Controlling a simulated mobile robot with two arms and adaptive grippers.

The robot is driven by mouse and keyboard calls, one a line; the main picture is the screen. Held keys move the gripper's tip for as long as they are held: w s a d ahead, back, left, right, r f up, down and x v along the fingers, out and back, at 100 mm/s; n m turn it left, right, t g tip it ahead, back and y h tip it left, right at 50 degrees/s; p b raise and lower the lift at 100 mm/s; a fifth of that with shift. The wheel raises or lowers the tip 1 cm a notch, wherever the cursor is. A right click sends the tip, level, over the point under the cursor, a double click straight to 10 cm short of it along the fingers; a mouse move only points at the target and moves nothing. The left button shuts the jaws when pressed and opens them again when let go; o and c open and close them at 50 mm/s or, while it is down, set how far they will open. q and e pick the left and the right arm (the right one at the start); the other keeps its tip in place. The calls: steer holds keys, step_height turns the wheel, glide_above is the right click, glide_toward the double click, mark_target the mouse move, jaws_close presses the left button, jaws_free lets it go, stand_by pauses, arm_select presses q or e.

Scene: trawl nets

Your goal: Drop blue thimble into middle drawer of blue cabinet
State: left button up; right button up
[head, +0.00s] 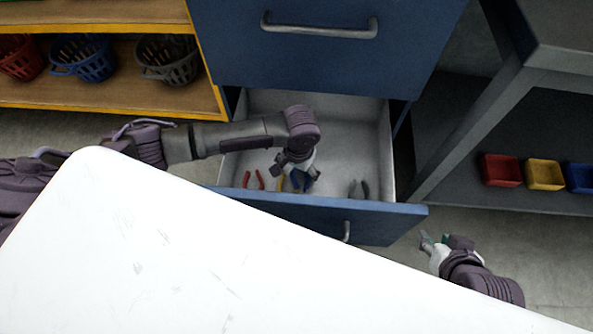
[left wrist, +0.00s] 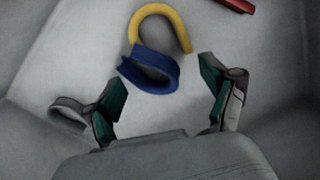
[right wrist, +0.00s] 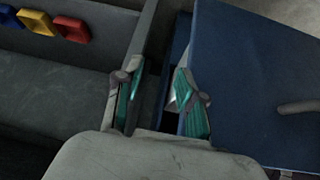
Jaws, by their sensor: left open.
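The blue cabinet (head: 320,50) has a drawer (head: 376,215) pulled open below a shut front with a handle. I cannot tell whether it is the middle one. The blue thimble (left wrist: 148,74), a curved blue piece, lies in this drawer against the end of a yellow thimble (left wrist: 160,20). In the head view the blue thimble (head: 308,181) is partly hidden by my left gripper (head: 296,165). That gripper is inside the drawer, its fingers (left wrist: 162,88) apart and empty, with the blue thimble just beyond them. My right gripper (head: 440,242) is open and empty outside the drawer, at its right.
A red thimble (head: 253,180) and a dark grey one (head: 359,190) also lie in the drawer. A white tabletop (head: 190,250) covers the foreground. A grey shelf (head: 490,120) with small coloured bins stands at right; a yellow-edged shelf (head: 100,105) with baskets is at left.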

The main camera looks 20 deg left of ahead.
mark_target(298, 175)
arm_select(q)
step_height(298, 175, up, 2)
steer(key=shift+r+p, duration=0.15)
steer(key=shift+p, duration=0.25)
step_height(298, 175, up, 4)
steer(key=shift+d+r+p, duration=0.1)
steer(key=shift+d+p, duration=0.05)
steer(key=shift+p, duration=0.7)
steer(key=shift+d+r+p, duration=0.1)
steer(key=shift+r+p, duration=0.6)
steer(key=shift+r, duration=1.8)
arm_select(e)
steer(key=s+d+f+g, duration=0.1)
steer(key=s+f+g, duration=0.1)
steer(key=s, duration=0.3)
steer(key=shift+s+d+f+g+h, duration=0.3)
steer(key=shift+d+g+h, duration=0.1)
steer(key=shift+g, duration=0.5)
steer(key=shift+a, duration=0.1)
